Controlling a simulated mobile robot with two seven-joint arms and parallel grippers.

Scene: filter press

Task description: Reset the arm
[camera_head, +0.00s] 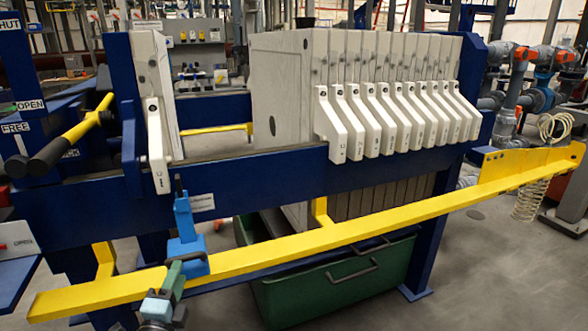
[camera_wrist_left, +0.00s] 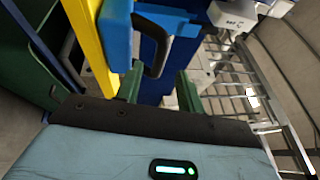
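My left gripper (camera_head: 178,266) is in front of the yellow rail in the head view, near the lower part of a blue holder (camera_head: 184,220) on that rail. In the left wrist view its two dark green fingers (camera_wrist_left: 158,90) stand apart with a gap between them and nothing visibly held. Beyond the fingertips is a black handle (camera_wrist_left: 158,45) beside the blue holder (camera_wrist_left: 118,35). Whether a finger touches the holder cannot be told. My right gripper is in neither view.
The yellow rail (camera_head: 300,245) crosses the front of the blue press frame (camera_head: 270,170). White filter plates (camera_head: 290,90) stand in the press; one plate (camera_head: 155,95) is apart at left. A green bin (camera_head: 300,295) is below.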

